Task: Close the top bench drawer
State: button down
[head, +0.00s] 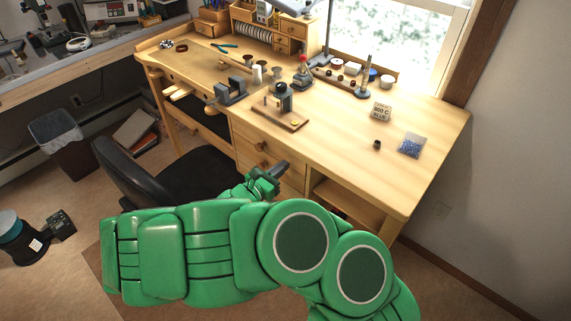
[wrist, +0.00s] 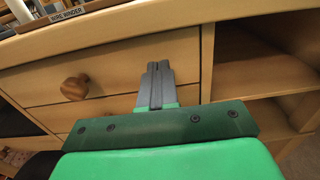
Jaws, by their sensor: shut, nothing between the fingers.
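The wooden workbench (head: 345,145) has a stack of drawers under its top. The top bench drawer (head: 250,136) has a pale wood front with a round knob (head: 262,146). In the wrist view the drawer front (wrist: 115,70) spans the left and middle, with its brown knob (wrist: 74,87) left of my fingers. It looks almost flush with the frame; I cannot tell whether a small gap remains. My gripper (wrist: 158,66) is shut and empty, its grey fingertips at the drawer front, right of the knob. Whether they touch it is unclear. The gripper also shows in the head view (head: 281,169).
An open shelf (wrist: 265,70) lies right of the drawers. The benchtop overhangs the drawer front. A black chair (head: 160,180) stands left of my gripper. Tools, a vise (head: 230,92) and a tray of blue beads (head: 411,146) are on the benchtop.

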jog(key=v, duration=1.1)
jog(key=shift+a, duration=0.15)
jog(key=shift+s, duration=0.1)
